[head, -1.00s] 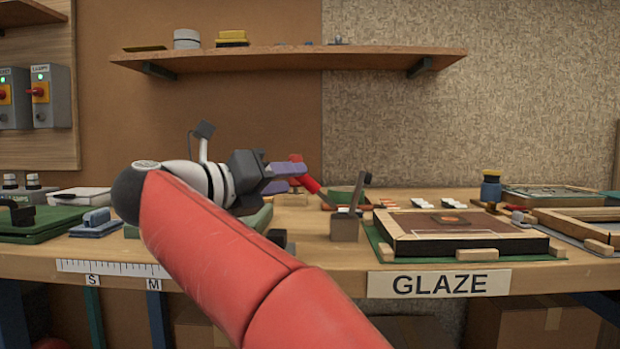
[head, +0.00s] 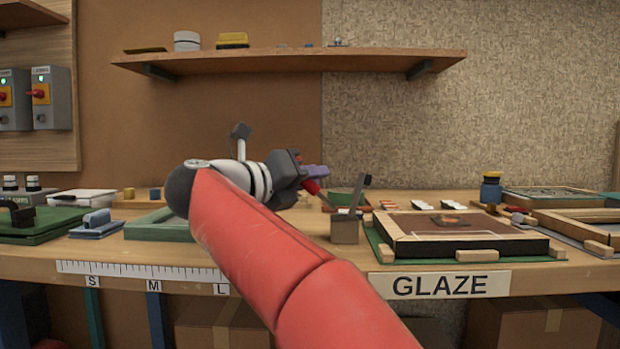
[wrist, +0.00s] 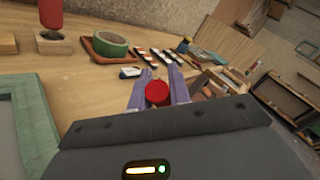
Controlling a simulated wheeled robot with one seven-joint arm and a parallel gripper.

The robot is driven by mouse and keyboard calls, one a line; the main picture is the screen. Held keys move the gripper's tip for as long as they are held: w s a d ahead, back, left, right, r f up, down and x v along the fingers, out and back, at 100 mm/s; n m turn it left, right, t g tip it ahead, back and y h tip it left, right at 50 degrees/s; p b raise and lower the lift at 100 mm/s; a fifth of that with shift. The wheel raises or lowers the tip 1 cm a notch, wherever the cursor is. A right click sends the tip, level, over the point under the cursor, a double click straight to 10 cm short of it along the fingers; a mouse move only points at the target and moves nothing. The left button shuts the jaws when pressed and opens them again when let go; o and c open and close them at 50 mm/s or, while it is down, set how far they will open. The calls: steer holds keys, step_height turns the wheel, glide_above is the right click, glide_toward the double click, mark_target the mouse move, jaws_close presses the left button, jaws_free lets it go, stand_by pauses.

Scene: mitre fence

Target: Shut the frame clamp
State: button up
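A grey block with an upright dark lever (head: 345,228) stands left of the framed panel and looks like the frame clamp; its lever leans slightly right. A slanted red handle (head: 311,187) shows at my gripper (head: 316,171), left of and above that block; what it is fixed to is hidden. In the wrist view, the handle's round red end (wrist: 157,93) sits between the two purple fingers of my gripper (wrist: 159,88). The fingers flank it closely, but I cannot tell whether they press on it.
The framed panel (head: 458,248) lies on a green base to the right. A green frame (head: 150,232) lies left, partly behind my arm. Green tape (wrist: 108,45), several strips and a blue bottle (head: 490,190) stand farther back. A shelf (head: 290,62) hangs above.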

steer(key=shift+r, duration=0.1)
jaws_close()
steer(key=d+m+y+p, duration=0.1)
steer(key=d+r+m+g+y+p, duration=0.1)
steer(key=d+m+g+y+p, duration=0.1)
steer(key=d+m+y, duration=0.1)
steer(key=shift+s+d+r, duration=0.1)
steer(key=shift+r, duration=0.3)
steer(key=shift+d+f+m+g+y+p, duration=0.1)
steer(key=shift+d+m+g+y+p, duration=0.3)
steer(key=shift+d+m+y, duration=0.3)
steer(key=shift+y, duration=0.3)
steer(key=o, duration=0.8)
jaws_free()
